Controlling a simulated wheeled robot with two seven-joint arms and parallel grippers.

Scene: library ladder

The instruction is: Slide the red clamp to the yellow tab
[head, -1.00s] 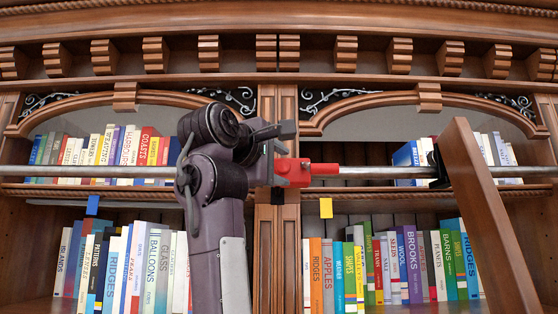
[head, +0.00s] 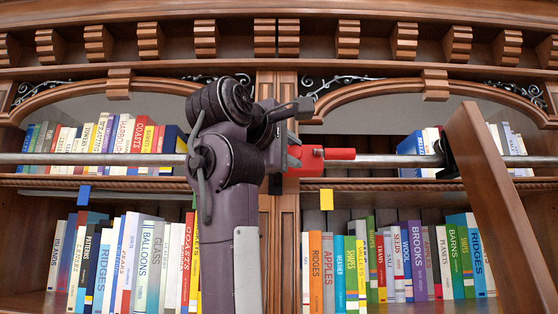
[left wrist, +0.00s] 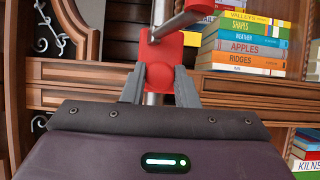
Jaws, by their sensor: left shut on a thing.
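The red clamp (head: 308,157) sits around the grey metal rail in front of the bookcase's middle post, and its red handle sticks out to the right. The yellow tab (head: 326,196) hangs below the rail; the clamp's body is up and slightly left of it, while the handle reaches over it. My left gripper (head: 287,150) is at the clamp's left side, shut on it. In the left wrist view both fingers (left wrist: 159,88) press on the sides of the red clamp body (left wrist: 159,55), with the rail passing through it. My right gripper is not in view.
The rail (head: 385,161) runs across the whole bookcase. A wooden ladder (head: 490,195) leans at the right, with a black hook (head: 446,157) at the rail. A blue tab (head: 84,194) is at the left. Books (head: 415,262) fill the shelves behind. The rail between handle and hook is free.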

